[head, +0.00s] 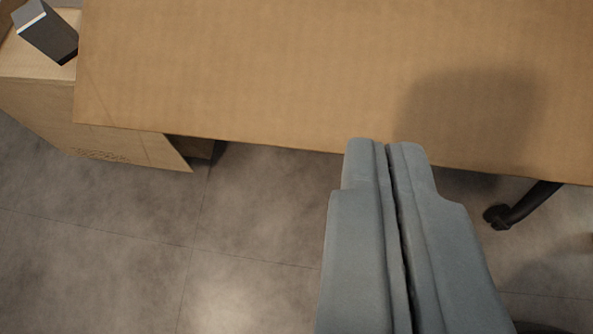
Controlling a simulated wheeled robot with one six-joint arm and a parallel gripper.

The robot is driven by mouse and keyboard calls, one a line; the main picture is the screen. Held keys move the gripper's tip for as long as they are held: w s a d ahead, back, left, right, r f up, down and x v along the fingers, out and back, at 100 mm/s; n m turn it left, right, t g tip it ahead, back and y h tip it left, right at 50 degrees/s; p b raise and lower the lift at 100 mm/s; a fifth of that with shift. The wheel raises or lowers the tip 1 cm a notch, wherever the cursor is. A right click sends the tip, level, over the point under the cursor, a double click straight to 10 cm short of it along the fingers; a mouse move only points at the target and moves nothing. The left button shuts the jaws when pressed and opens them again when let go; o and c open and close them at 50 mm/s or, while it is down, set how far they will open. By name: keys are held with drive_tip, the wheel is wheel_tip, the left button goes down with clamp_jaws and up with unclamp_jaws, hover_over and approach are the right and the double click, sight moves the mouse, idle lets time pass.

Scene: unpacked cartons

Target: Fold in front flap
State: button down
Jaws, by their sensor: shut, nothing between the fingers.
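A large brown cardboard flap (270,75) fills the upper part of the head view. Its lower edge runs across the picture, sloping slightly down to the right. My gripper (385,145) is grey, shut and empty, with its fingertips overlapping the flap's lower edge in the picture. I cannot tell whether the fingertips touch the flap. A dark shadow lies on the flap to the right of the fingertips. The rest of the carton that the flap belongs to is out of view or hidden.
Another carton (95,135) stands at the left, partly behind the flap. A dark grey box-shaped object (50,35) is at the upper left. A black leg (525,205) with a caster shows at the right. The grey tiled floor (250,240) is clear at lower left.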

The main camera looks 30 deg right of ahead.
drive_tip(key=shift+t, duration=0.4)
drive_tip(key=f, duration=0.1)
drive_tip(key=w+f, duration=0.1)
drive_tip(key=f, duration=0.3)
drive_tip(key=shift+w+a, duration=0.25)
drive_tip(key=shift+a, duration=0.15)
